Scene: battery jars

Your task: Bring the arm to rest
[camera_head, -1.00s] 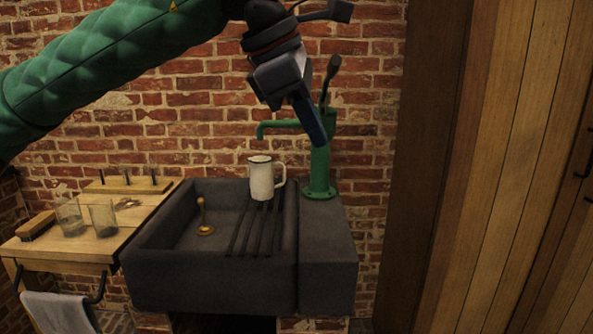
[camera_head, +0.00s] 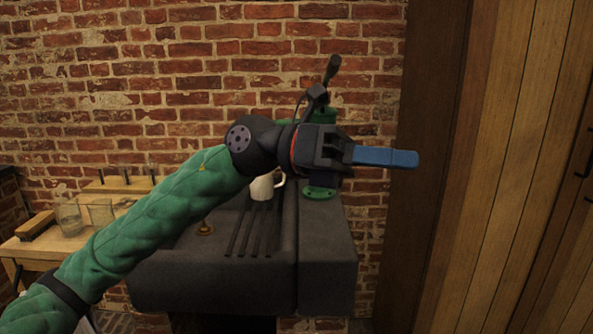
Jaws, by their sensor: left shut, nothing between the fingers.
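My left arm in its green sleeve comes in from the lower left and reaches across the sink. My left gripper (camera_head: 415,159) points to the right with its blue fingers together, shut and empty. It is in front of the green hand pump (camera_head: 320,191) and hides much of it. The pump's base flange, top and dark handle show. My right gripper is not in view.
A dark stone sink (camera_head: 325,255) holds a white mug (camera_head: 262,189) on its bars, partly hidden by my arm. Glass jars (camera_head: 100,212) and a brush (camera_head: 36,226) are on a wooden table (camera_head: 22,250). A wooden door (camera_head: 510,200) is at right.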

